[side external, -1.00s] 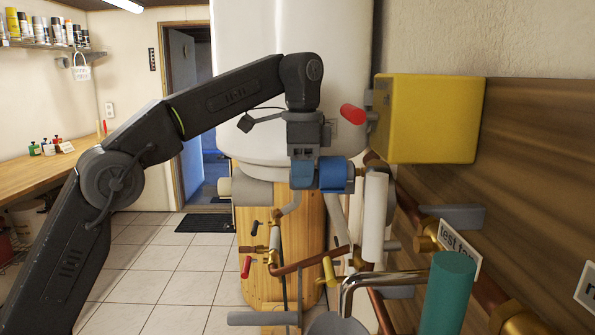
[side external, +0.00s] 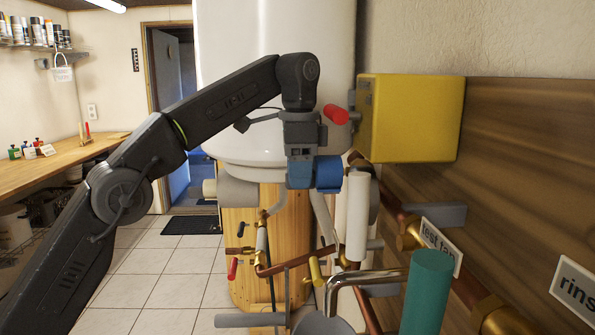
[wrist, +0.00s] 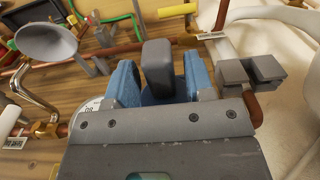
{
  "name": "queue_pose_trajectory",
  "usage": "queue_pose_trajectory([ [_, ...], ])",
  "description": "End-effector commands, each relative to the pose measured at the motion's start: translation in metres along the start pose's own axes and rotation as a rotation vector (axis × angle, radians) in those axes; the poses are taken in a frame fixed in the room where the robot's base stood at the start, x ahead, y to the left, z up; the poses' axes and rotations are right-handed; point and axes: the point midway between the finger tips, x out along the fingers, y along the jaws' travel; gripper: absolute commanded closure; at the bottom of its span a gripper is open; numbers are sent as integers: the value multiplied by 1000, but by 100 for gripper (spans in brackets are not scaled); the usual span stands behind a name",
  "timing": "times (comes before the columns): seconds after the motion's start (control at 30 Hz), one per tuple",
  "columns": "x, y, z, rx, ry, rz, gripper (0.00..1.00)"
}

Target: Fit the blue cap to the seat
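The blue cap (side external: 328,173) is a short bright-blue cylinder lying sideways at the fingers of my gripper (side external: 301,174) in the side view. My gripper points down and holds the cap in the air. In the wrist view, blue finger parts (wrist: 163,84) stand on both sides of a grey block; some blue shows behind that block, and I cannot tell how much of it is cap. The cap's right edge appears close to an upright white cylinder (side external: 357,216), but depth is unclear. I cannot tell which part is the seat.
Copper pipes (side external: 280,268), a yellow valve handle (side external: 315,271) and a teal cylinder (side external: 427,293) crowd the area below and right. A yellow box (side external: 410,118) and a red handle (side external: 336,114) sit just above right. A large white tank (side external: 275,70) stands behind.

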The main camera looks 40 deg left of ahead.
Motion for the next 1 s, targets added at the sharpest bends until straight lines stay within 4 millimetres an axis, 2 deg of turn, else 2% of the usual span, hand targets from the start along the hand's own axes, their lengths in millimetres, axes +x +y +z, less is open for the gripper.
queue_pose_trajectory([
  [0.07, 0, 0, 0, 0, 0, 0, 43],
  [0.37, 0, 0, 2, 0, -1, 0, 43],
  [0.57, -1, 0, 12, -1, 0, 0, 43],
  [0.77, -1, 0, 34, -3, 0, 0, 43],
  [1.0, -1, 0, 72, -4, 0, 0, 43],
])
